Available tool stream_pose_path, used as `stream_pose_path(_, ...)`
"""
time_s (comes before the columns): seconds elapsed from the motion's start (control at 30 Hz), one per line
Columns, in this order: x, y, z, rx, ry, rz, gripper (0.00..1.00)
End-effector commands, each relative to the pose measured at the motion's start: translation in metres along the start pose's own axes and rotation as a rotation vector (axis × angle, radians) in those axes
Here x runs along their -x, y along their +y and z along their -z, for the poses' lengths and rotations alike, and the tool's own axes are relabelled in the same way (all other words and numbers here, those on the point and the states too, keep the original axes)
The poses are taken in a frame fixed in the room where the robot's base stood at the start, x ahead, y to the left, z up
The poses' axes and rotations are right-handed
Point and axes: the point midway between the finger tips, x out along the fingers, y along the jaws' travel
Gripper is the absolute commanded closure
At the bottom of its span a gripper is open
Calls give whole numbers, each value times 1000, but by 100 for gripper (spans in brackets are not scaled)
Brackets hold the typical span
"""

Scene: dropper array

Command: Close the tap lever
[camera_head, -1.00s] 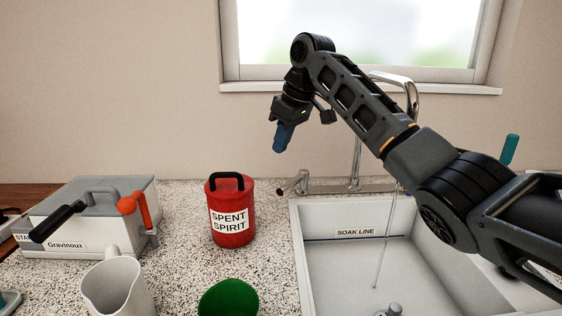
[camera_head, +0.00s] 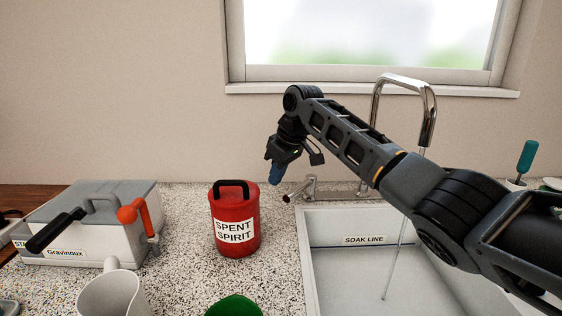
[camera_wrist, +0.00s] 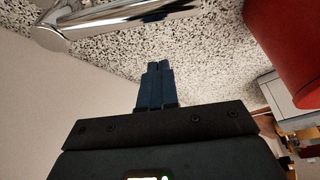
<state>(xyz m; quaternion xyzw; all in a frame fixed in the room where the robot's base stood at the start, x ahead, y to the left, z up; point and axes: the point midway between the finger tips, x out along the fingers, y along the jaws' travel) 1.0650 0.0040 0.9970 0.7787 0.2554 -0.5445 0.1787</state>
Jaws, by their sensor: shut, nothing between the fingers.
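The chrome tap (camera_head: 430,105) stands behind the sink, and a thin stream of water runs from its spout into the basin. Its lever (camera_head: 298,190) is a short chrome bar at the left end of the tap base, pointing left and toward the front. My gripper (camera_head: 274,180) points down with blue fingers shut and empty, just left of and above the lever. In the wrist view the shut fingertips (camera_wrist: 155,68) show over the speckled counter, with a chrome bar (camera_wrist: 115,17), seemingly the lever, apart from them at the top.
A red "SPENT SPIRIT" can (camera_head: 234,238) stands close left of my gripper. The white sink (camera_head: 330,215) lies right. A grey-topped box (camera_head: 95,205), a white jug (camera_head: 110,295) and a green object (camera_head: 235,306) are further left and in front. The wall is behind.

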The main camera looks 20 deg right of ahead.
Motion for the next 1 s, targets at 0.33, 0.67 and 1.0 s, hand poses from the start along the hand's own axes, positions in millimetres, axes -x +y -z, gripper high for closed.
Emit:
stream_pose_path(0.33,8,1,-32,-2,3,1,100)
stream_pose_path(0.67,9,1,-38,-1,3,0,100)
stream_pose_path(1.0,10,0,-40,21,3,10,100)
